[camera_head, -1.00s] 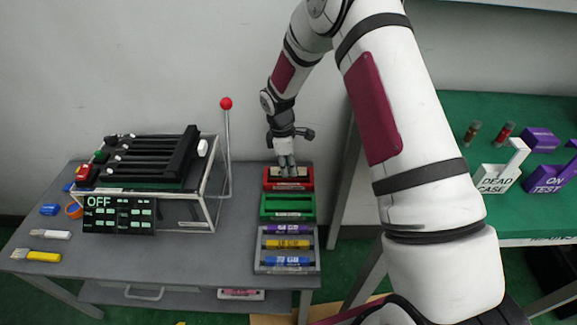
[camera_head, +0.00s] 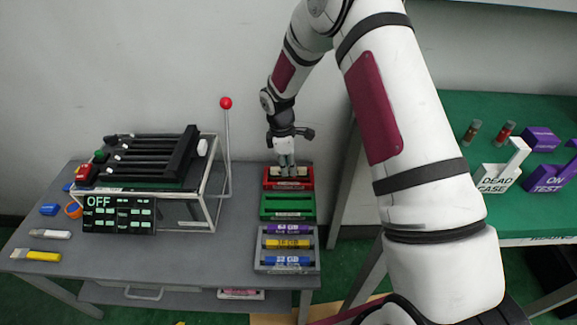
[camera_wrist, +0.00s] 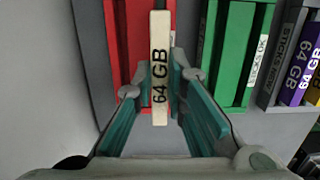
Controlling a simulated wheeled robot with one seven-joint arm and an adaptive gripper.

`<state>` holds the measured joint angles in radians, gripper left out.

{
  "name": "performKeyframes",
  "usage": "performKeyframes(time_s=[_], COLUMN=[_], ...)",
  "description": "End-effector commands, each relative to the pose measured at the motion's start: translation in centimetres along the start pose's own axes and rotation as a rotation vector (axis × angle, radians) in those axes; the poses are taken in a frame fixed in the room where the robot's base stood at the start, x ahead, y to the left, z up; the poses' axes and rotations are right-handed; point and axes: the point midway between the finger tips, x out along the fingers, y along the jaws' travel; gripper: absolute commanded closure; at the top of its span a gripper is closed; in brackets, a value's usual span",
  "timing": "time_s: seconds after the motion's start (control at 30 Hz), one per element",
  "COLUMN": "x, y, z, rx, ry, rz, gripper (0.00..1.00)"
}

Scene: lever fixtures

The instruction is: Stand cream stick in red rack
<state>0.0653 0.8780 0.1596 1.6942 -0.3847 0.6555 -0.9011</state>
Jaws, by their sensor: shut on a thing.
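My gripper (camera_head: 284,165) is at the red rack (camera_head: 305,184) at the back right of the grey table. In the wrist view my gripper (camera_wrist: 160,88) is shut on the cream stick (camera_wrist: 159,55), whose narrow face reads "64 GB". The stick lies between the two teal fingers and overlaps the red rack (camera_wrist: 134,45) in the picture. A pale part of the stick shows by the fingertips in the head view. I cannot tell whether the stick is seated in a slot or just above it.
A green rack (camera_head: 288,214) and a grey rack (camera_head: 260,264) with purple, yellow and blue sticks stand in front of the red rack. A lever with a red knob (camera_head: 226,103) and a framed fixture (camera_head: 205,183) with an OFF display stand to the left.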

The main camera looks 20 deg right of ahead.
Motion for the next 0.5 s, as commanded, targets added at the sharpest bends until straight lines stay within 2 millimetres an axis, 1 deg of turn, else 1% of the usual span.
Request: performKeyframes(time_s=[0.27,0.5], x=[0.11,0.64], y=[0.0,0.01], z=[-0.01,-0.08], rx=[0.0,0.0], ry=[0.0,0.0], rz=[0.0,0.0], gripper=[1.0,1.0])
